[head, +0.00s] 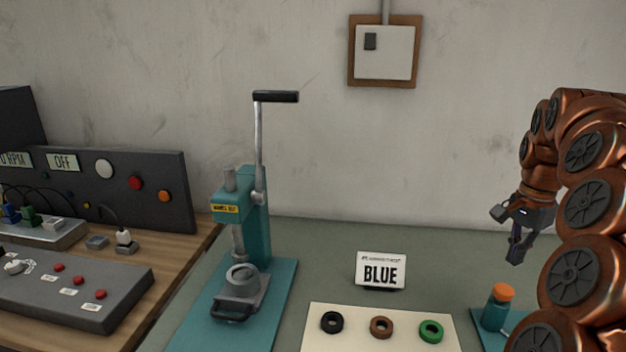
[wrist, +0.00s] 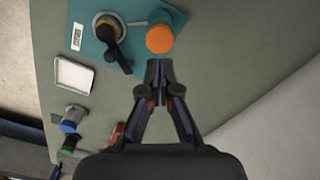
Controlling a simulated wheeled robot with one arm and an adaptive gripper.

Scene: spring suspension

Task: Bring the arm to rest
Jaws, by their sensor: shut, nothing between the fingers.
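My copper-coloured arm stands folded at the right of the head view. My gripper (head: 516,246) hangs from it, pointing down above the right part of the green-grey table (head: 320,240). In the wrist view my gripper (wrist: 158,68) has its fingertips together with nothing between them. It is apart from everything on the table.
A teal lever press (head: 256,220) stands left of centre. A "BLUE" sign (head: 380,271) stands behind a pale board (head: 356,340) with black, brown and green rings. A control panel (head: 130,185) is at left. In the wrist view, a white tray (wrist: 74,75) lies left of my gripper.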

